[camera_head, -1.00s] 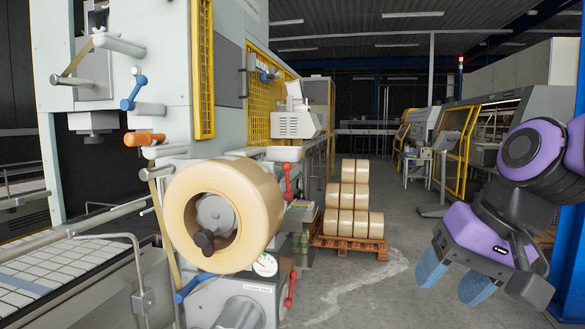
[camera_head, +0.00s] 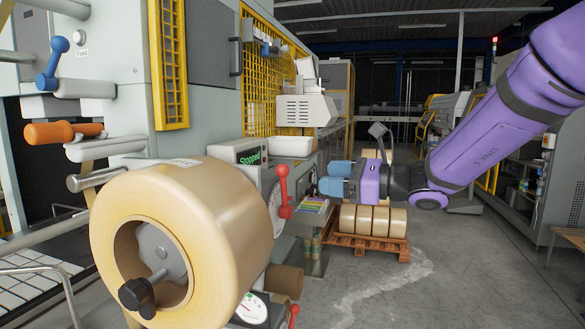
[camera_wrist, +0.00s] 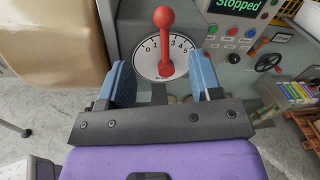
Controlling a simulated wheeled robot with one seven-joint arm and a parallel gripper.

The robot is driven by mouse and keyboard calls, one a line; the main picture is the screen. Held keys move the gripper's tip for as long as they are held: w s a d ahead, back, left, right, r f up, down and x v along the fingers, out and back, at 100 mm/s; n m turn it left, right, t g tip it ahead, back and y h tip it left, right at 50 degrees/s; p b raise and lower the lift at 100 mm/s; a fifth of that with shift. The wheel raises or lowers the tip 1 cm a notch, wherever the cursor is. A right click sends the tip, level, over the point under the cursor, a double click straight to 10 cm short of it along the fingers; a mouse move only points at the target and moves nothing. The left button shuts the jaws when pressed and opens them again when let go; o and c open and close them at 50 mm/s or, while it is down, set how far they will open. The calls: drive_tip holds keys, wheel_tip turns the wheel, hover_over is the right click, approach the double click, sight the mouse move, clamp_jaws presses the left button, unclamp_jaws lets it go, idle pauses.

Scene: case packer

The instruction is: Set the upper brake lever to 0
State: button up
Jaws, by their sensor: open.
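The upper brake lever (camera_head: 283,190) is red with a round knob, on the machine's side panel behind the big tape roll. In the wrist view the lever (camera_wrist: 165,40) stands nearly upright over a white dial (camera_wrist: 145,60) numbered 0 to 5. It covers the middle of the scale, around 2 to 3; 0 is at the left end. My gripper (camera_head: 333,178) is to the right of the lever in the head view. In the wrist view my gripper (camera_wrist: 161,70) is open, its blue fingers on either side of the lever's lower part, apart from it.
A large tan tape roll (camera_head: 220,220) stands left of the lever. A display (camera_head: 250,158) reads "Stopped". A lower red lever (camera_head: 293,316) and gauge (camera_head: 250,308) sit below.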

sight(286, 172)
drive_tip(key=x, duration=1.1)
drive_tip(key=shift+w+d+r, duration=0.1)
drive_tip(key=shift+w+d, duration=0.05)
drive_tip(key=shift+w, duration=0.15)
